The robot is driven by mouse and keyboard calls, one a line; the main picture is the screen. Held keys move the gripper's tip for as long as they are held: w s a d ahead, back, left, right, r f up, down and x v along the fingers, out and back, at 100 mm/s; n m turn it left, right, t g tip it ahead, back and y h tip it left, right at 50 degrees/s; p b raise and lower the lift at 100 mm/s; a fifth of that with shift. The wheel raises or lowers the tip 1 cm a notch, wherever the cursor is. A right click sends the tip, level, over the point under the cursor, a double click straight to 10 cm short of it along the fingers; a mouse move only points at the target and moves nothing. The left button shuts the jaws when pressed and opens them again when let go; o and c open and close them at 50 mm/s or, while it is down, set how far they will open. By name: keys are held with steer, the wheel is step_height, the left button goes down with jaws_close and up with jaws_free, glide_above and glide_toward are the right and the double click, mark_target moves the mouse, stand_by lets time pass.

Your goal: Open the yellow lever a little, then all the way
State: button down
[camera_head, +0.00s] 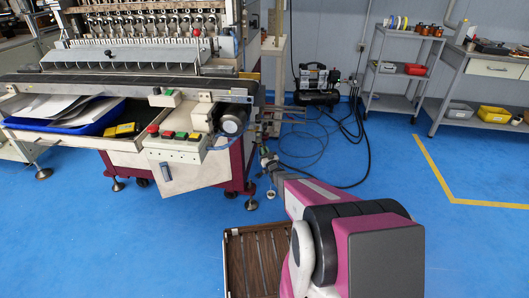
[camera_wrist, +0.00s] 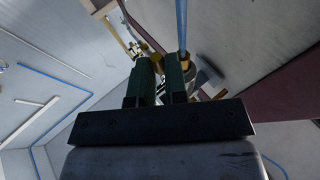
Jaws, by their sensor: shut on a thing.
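My gripper (camera_wrist: 159,66) shows in the wrist view as two green fingers pointing up the picture. A small yellow piece, which I take as the yellow lever (camera_wrist: 157,57), shows at the fingertips, and the fingers are shut on it. The fingers hide much of it, so its angle cannot be told. In the head view my arm reaches to the right end of the coil winder (camera_head: 190,145); the lever is too small to make out there.
A blue hose (camera_wrist: 181,25) runs close beside the right finger. A black compressor (camera_head: 317,85) with loose hoses stands behind on the floor. A grey shelf cart (camera_head: 397,103) and a workbench (camera_head: 480,68) stand at the right.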

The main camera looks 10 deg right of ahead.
steer(key=c, duration=1.1)
jaws_free()
steer(key=shift+c, duration=0.2)
steer(key=shift+a+r, duration=0.1)
